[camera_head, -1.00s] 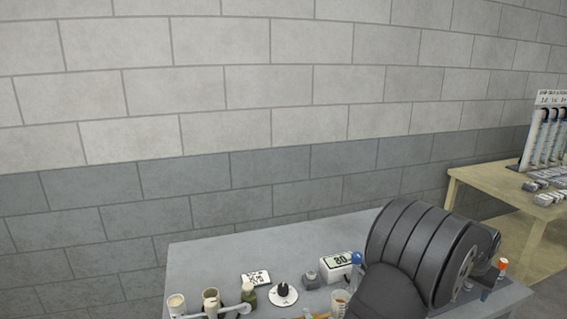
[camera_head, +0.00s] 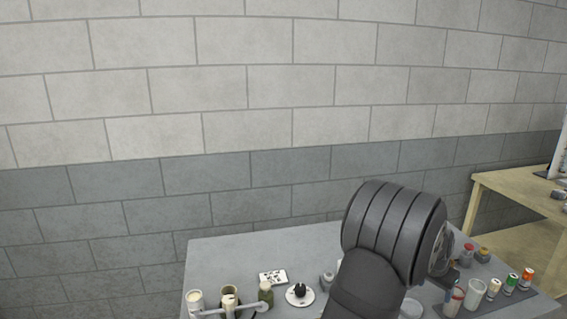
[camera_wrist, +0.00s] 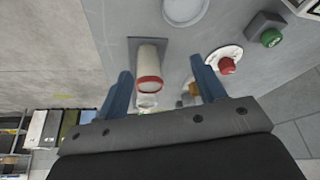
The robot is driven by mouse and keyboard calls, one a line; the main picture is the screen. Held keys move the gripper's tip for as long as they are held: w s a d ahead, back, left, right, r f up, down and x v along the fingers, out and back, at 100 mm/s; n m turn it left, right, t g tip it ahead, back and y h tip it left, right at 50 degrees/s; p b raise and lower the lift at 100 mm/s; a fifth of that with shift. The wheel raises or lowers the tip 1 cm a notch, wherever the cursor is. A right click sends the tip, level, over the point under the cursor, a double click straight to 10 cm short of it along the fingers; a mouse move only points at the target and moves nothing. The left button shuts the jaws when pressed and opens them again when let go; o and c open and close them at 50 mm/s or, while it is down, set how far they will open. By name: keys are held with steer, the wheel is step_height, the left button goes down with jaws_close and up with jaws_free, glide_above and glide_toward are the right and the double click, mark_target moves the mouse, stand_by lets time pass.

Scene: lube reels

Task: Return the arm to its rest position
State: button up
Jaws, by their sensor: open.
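My gripper (camera_wrist: 163,78) shows in the wrist view as two blue fingers spread wide apart, open. Nothing is visibly clamped between them. A white cylinder with a red rim (camera_wrist: 149,82) appears between the fingers in the picture, but stands beyond them. In the head view my dark arm rises over the right part of the grey table (camera_head: 225,255).
Several small bottles (camera_head: 511,283) stand right. A wooden table (camera_head: 500,182) is behind right.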

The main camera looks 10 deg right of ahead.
steer(key=w+f, duration=0.2)
steer(key=w, duration=0.1)
steer(key=w+f, duration=0.2)
steer(key=shift+w+a, duration=0.25)
steer(key=shift+a, duration=0.1)
step_height(320, 180, down, 2)
steer(key=shift+s, duration=0.15)
steer(key=shift+f, duration=0.45)
